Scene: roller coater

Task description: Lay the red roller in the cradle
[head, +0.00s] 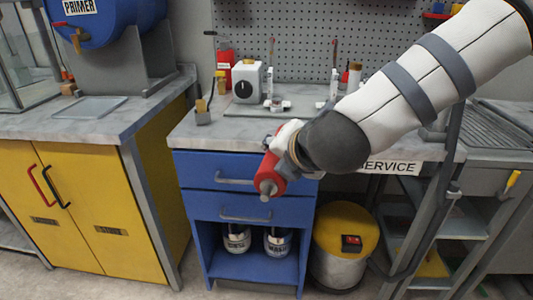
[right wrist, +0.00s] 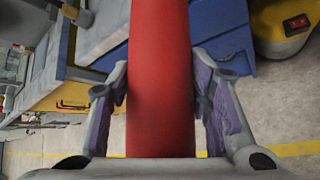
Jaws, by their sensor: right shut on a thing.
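The red roller (head: 268,174) is in my right gripper (head: 284,152), in front of the blue drawer cabinet and below the level of the benchtop. Its grey shaft end points down and toward me in the head view. In the right wrist view the red roller (right wrist: 160,80) runs between the two fingers, which close on it from both sides. The likely cradle (head: 276,105) is a pair of pale supports with upright red-tipped levers on a plate on the bench. The roller is apart from it. My left gripper is not in view.
A white box with a black dial (head: 247,81) stands left of the supports. The blue drawer cabinet (head: 240,182) is under the bench. A yellow-lidded drum (head: 343,232) stands on the floor. A yellow cabinet (head: 90,205) with a blue primer drum (head: 95,22) is at left.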

